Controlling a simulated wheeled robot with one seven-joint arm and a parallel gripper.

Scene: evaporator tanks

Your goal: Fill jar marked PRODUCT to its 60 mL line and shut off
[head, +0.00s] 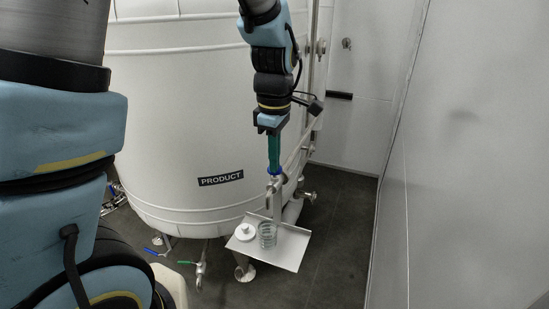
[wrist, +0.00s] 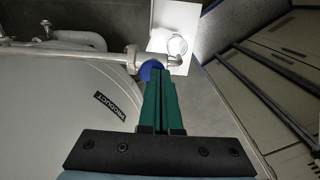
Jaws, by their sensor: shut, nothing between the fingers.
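A clear glass jar (head: 267,236) stands upright on a small metal tray (head: 287,254), below the steel sample tap (head: 275,188). The jar also shows in the wrist view (wrist: 177,46). Its markings and liquid level are too small to read. The tap has a blue part (wrist: 149,71) at its top. My gripper (head: 274,168) points down with its green fingers together and empty, the tips at or just above the blue part; I cannot tell whether they touch. The PRODUCT label (head: 221,179) is on the white tank (head: 165,120).
A white lid-like piece (head: 246,232) lies on the tray, left of the jar. Valves with green (head: 187,262) and blue (head: 153,251) levers sit low under the tank. A pale wall (head: 470,150) stands at the right. The dark floor (head: 340,220) between is clear.

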